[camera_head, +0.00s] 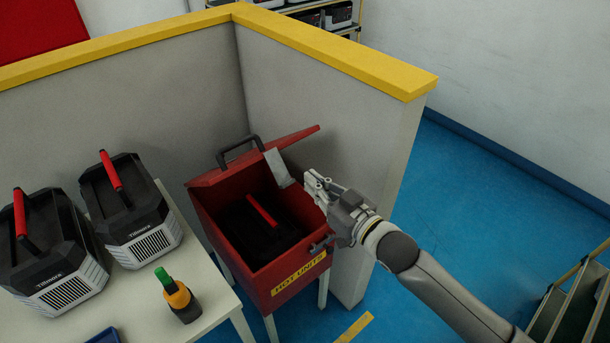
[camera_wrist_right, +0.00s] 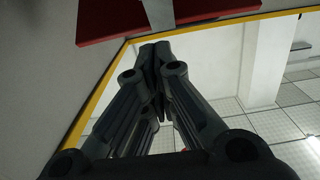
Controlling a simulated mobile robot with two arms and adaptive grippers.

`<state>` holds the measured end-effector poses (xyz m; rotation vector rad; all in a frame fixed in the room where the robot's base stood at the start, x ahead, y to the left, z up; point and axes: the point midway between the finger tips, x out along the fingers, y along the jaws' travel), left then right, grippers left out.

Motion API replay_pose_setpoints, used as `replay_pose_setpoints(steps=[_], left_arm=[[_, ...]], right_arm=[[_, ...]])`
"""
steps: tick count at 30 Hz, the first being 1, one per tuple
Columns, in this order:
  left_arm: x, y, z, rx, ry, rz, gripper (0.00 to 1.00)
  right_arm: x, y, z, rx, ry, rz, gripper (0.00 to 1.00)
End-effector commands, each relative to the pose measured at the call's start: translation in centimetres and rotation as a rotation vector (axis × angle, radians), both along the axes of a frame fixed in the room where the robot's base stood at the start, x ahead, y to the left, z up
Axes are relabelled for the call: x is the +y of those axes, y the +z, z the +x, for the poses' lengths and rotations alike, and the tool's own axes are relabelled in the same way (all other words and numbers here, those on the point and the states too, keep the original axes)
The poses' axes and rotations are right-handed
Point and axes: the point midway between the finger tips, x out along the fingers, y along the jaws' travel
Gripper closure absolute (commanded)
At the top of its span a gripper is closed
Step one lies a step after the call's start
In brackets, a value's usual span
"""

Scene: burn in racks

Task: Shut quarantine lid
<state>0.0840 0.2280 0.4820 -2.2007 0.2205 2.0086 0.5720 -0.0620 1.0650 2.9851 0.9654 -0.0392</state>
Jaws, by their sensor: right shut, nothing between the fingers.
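The red quarantine box (camera_head: 283,267), marked "HOT UNITS", stands in the partition corner. Its red lid (camera_head: 291,137) is raised at the back, with a black handle (camera_head: 240,150) and a grey plate (camera_head: 279,168). A black unit with a red handle (camera_head: 263,211) lies inside the box. My right gripper (camera_head: 309,181) is at the box's right side, near the raised lid; it is shut and holds nothing. In the right wrist view its closed fingers (camera_wrist_right: 155,60) point toward a red panel edge (camera_wrist_right: 165,25), apparently the lid. My left gripper is out of view.
Grey partition walls (camera_head: 310,100) with yellow tops stand close behind and right of the box. A shelf (camera_head: 575,300) is at lower right.

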Motion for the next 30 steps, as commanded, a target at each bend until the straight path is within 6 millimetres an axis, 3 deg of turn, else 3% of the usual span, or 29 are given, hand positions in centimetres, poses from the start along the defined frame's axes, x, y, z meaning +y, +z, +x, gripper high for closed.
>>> replay_pose_setpoints(steps=[5, 12, 24, 30], left_arm=[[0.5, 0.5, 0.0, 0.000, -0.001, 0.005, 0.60], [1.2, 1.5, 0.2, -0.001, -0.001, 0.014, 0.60], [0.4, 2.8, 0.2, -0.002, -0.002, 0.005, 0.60], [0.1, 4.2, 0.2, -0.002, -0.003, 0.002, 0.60]], right_arm=[[0.8, 0.5, 0.8, -0.005, 0.004, 0.005, 1.00], [2.8, 0.6, 3.7, -0.006, 0.003, 0.004, 1.00], [6.0, 0.4, 8.0, -0.005, 0.003, 0.003, 1.00], [4.9, -1.9, 6.6, -0.001, 0.002, 0.002, 1.00]])
